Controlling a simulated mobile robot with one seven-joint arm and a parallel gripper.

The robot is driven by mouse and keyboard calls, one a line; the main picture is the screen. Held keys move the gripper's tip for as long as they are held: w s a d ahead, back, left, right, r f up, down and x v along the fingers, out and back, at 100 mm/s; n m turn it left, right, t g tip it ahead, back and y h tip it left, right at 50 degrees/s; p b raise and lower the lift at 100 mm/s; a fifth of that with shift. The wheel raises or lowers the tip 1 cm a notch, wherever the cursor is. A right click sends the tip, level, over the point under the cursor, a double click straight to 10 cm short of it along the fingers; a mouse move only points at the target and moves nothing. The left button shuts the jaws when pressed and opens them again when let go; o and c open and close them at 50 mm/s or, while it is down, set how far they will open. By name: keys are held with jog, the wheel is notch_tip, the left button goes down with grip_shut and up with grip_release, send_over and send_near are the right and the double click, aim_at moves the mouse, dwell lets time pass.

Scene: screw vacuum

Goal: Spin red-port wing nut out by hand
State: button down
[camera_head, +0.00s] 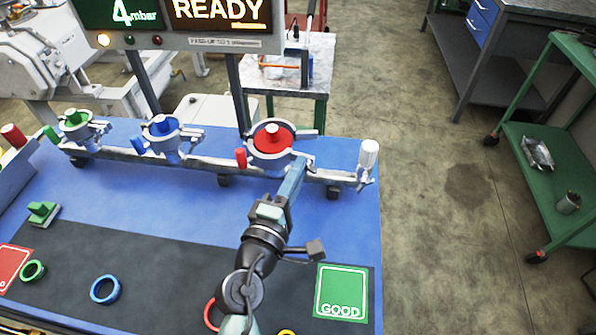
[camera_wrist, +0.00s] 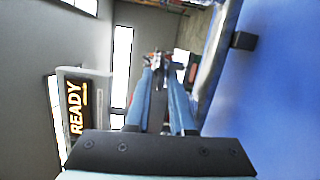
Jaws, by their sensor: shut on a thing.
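The red port (camera_head: 270,140) is a metal clamp ring around a red disc, third from the left on the manifold bar. A red handle (camera_head: 240,158) hangs at its left. My gripper (camera_head: 299,168) reaches up to the clamp's lower right side, where the wing nut sits. In the wrist view, the two long blue fingers (camera_wrist: 160,72) converge on a small metal piece, the wing nut (camera_wrist: 157,58), and are shut on it. The fingers hide much of the nut in the head view, so its thread position cannot be told.
Blue (camera_head: 163,132) and green (camera_head: 77,122) ports stand left on the same bar. A white-topped valve (camera_head: 368,155) stands at its right end. Coloured rings, including a blue one (camera_head: 105,289), and a green GOOD card (camera_head: 341,292) lie on the dark mat. The display (camera_head: 170,22) reads READY.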

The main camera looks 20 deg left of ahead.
jog(key=c, duration=1)
grip_release()
jog(key=shift+c, duration=0.2)
jog(key=s+b, duration=0.2)
jog(key=s, duration=1.1)
jog(key=shift+d, duration=0.35)
jog(key=shift+w, duration=0.1)
